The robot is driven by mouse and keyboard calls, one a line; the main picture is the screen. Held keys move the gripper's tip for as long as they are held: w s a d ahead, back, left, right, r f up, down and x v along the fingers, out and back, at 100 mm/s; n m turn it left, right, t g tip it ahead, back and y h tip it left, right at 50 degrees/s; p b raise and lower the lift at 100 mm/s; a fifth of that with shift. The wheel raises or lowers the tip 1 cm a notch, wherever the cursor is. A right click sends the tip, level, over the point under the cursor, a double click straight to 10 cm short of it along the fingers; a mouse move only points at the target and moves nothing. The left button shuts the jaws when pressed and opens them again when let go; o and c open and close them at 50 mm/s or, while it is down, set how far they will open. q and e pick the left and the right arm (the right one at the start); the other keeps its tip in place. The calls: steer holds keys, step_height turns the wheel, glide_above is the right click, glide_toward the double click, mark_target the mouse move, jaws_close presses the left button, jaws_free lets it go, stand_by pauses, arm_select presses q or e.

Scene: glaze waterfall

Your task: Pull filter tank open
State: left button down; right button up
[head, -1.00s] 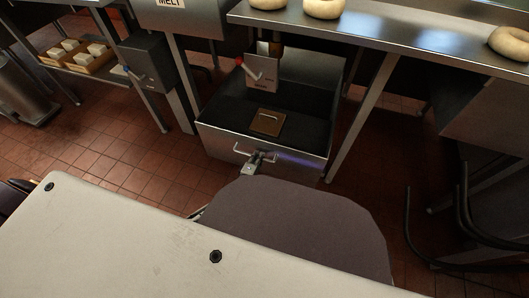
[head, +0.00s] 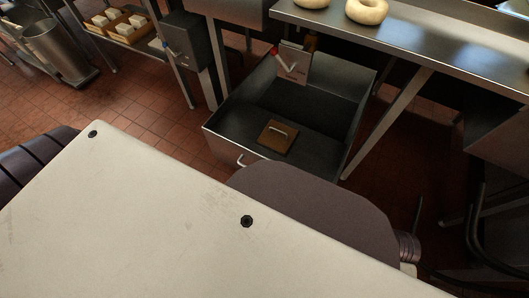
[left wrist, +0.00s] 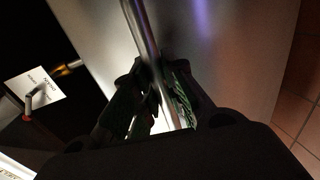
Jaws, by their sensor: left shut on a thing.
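The filter tank (head: 222,145) is an open metal box low under the steel counter, standing well out from it. A brown square lid (head: 276,138) with a small handle lies inside. The end of the tank's front handle (head: 241,161) shows in the head view; my own body hides the rest. In the left wrist view, the handle bar (left wrist: 139,25) runs between the fingers of my left gripper (left wrist: 157,78), which is shut on it in front of the tank's metal front (left wrist: 225,60). My left gripper is hidden in the head view. My right gripper is not in view.
The steel counter (head: 410,35) with ring-shaped dough (head: 367,10) stands above and behind the tank. A red-tipped lever (head: 275,50) and a placard (head: 297,62) are at the tank's back. A metal bin (head: 58,50) stands far left. Tiled floor (head: 150,100) is clear left of the tank.

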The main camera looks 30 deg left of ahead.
arm_select(q)
steer(key=shift+s+f, duration=0.1)
steer(key=shift+s, duration=0.25)
steer(key=c, duration=1.5)
jaws_free()
steer(key=shift+w, duration=0.1)
steer(key=shift+o, duration=0.2)
steer(key=v, duration=1.2)
steer(key=shift+d, duration=0.1)
